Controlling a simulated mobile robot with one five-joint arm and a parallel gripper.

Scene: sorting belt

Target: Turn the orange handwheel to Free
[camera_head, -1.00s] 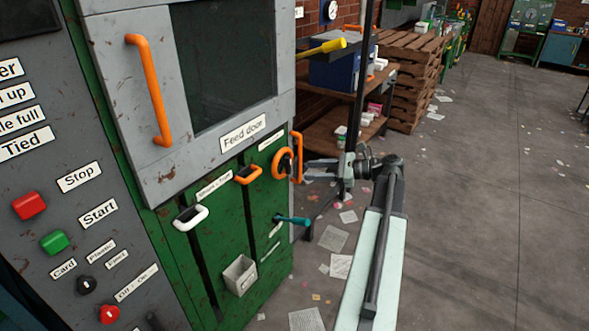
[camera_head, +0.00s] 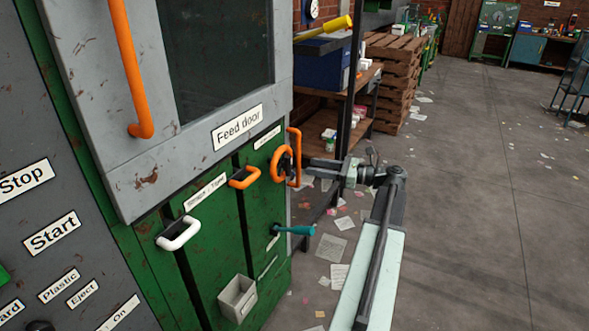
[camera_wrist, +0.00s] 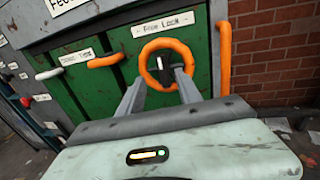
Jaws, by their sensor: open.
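The orange handwheel (camera_head: 282,164) is on the green front of the machine, below the feed door and at its right side. It also shows in the wrist view (camera_wrist: 168,42), with a dark hub and a white mark in its middle. A label reading "Free Lock" (camera_wrist: 163,25) is above it. My gripper (camera_wrist: 158,80) is open in front of the wheel. Its two fingers point at the lower part of the wheel, one on each side of the hub. I cannot tell whether they touch the rim. In the head view my gripper (camera_head: 305,170) comes from the right.
A vertical orange bar handle (camera_wrist: 225,57) is just right of the wheel. An orange handle (camera_head: 244,178), a white handle (camera_head: 178,233) and a teal handle (camera_head: 294,230) are on the green panels. A shelf (camera_head: 325,95) stands behind. Open floor lies to the right.

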